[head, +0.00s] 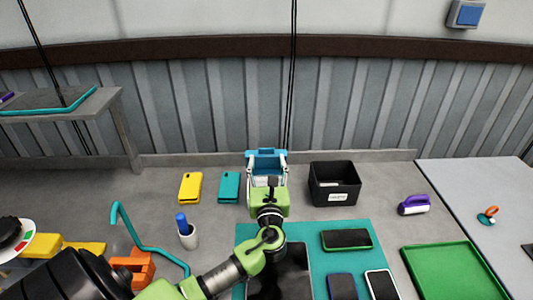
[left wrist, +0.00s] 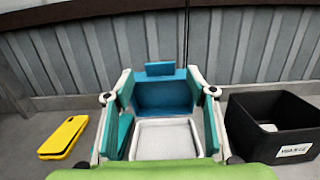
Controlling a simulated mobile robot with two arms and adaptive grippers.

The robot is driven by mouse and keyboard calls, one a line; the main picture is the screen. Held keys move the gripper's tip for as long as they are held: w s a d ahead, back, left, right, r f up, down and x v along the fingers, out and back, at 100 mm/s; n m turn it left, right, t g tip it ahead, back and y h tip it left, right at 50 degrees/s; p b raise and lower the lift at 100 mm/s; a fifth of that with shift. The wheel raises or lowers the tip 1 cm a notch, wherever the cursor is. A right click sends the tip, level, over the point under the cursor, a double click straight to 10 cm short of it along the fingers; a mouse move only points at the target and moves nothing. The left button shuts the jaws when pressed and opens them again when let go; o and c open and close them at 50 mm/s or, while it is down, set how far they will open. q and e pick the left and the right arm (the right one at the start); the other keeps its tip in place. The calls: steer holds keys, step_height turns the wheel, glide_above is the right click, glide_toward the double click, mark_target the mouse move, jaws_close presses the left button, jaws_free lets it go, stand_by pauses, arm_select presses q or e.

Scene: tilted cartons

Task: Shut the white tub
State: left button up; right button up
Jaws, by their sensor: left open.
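The white tub (left wrist: 165,140) stands upright near the back of the bench, its open top facing me in the left wrist view. Its blue lid (left wrist: 162,97) stands raised at the back, with a small tab on top. In the head view the tub is mostly hidden behind my left gripper (head: 267,158), and the blue lid (head: 267,153) shows between the fingers. My left gripper is open and empty, its fingers spread to the left and right of the tub. Whether they touch it I cannot tell. My right gripper is in neither view.
A black bin (head: 335,184) stands close right of the tub. Yellow (head: 190,187) and teal (head: 229,187) phone-like items lie to its left. A cup with a blue-topped item (head: 187,236), a teal mat (head: 365,258) with phones and a green tray (head: 452,272) are nearer.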

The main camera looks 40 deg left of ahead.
arm_select(q)
steer(key=v, duration=0.6)
